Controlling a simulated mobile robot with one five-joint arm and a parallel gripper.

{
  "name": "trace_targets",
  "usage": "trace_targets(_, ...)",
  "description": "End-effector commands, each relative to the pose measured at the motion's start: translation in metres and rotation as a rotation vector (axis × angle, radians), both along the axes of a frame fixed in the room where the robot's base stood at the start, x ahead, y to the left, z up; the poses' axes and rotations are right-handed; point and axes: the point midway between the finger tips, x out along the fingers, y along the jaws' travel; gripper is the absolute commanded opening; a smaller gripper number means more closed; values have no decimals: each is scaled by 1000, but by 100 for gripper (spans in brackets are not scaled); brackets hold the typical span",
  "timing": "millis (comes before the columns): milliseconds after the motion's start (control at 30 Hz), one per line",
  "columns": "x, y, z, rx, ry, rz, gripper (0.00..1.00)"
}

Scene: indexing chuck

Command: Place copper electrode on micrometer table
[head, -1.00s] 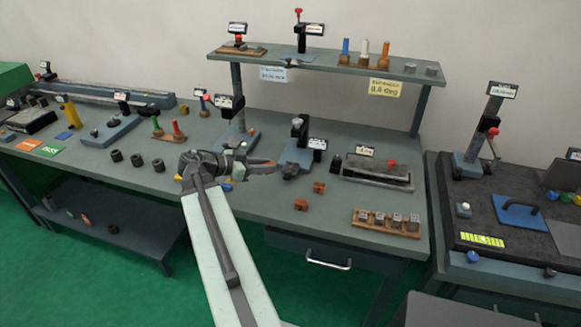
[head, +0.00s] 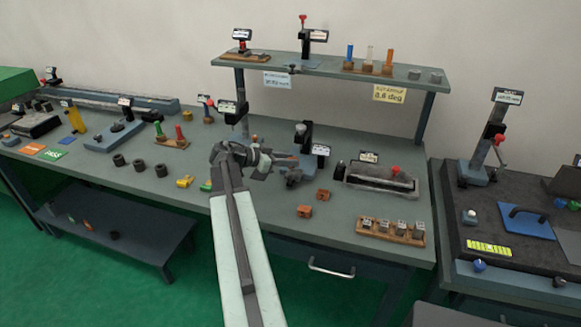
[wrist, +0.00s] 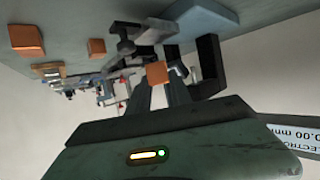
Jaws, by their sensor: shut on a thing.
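My gripper (head: 284,162) reaches over the middle of the bench in the head view. In the wrist view my gripper (wrist: 160,88) is shut on a small orange-brown copper electrode (wrist: 157,73) at its fingertips. In the head view the electrode is too small to make out clearly. A blue-grey fixture with a dark post (head: 301,140), which may be the micrometer table, stands right beside the fingertips. A blue-grey block (wrist: 200,18) and dark bracket show close to the electrode in the wrist view. Contact between electrode and fixture cannot be told.
Two copper blocks (head: 304,211) (head: 322,194) lie on the bench in front of the fixture. A black display (head: 232,107) stands behind my arm. A vise-like unit (head: 380,180) and a wooden rack (head: 390,232) are to the right. A shelf (head: 330,66) spans the back.

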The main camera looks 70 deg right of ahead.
Motion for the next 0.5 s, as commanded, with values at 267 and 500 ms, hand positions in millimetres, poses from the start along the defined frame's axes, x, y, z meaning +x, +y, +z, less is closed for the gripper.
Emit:
trace_targets(267,-3,-12,-25,-1,0,1,0)
trace_targets(500,-3,-12,-37,-1,0,1,0)
